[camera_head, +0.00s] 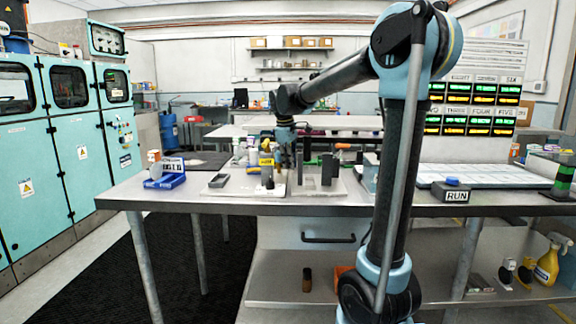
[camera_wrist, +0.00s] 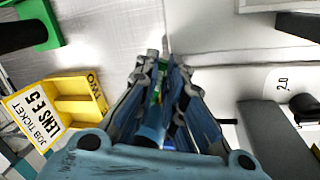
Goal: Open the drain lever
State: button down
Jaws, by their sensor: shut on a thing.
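My gripper (camera_wrist: 166,72) points down over the bench, its fingers close together. Between them a narrow green piece (camera_wrist: 156,95) shows; the fingers hide most of it, so I cannot tell its full shape or how far it is turned. It may be the drain lever; no label on it is readable. In the head view my gripper (camera_head: 285,157) is low over the bench, just right of a yellow holder (camera_head: 266,158). The spot where its fingertips grip is too small to make out there.
The yellow job-ticket tray (camera_wrist: 72,108) is left of the fingers in the wrist view. Dark upright blocks (camera_head: 327,170) stand right of my gripper on the bench (camera_head: 235,203). A blue stand (camera_head: 165,181) and a RUN box (camera_head: 456,192) are farther out.

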jog(key=shift+w+d+n, duration=0.1)
jog(key=shift+w+n, duration=0.15)
jog(key=shift+n, duration=0.4)
jog(key=shift+w+d+n, duration=0.1)
jog(key=shift+w+n, duration=0.15)
jog(key=shift+n, duration=0.4)
jog(key=shift+y, duration=0.3)
jog(key=c, duration=1.7)
grip_release()
jog(key=shift+a, duration=0.1)
jog(key=v, duration=1.2)
jog(key=shift+f, duration=0.1)
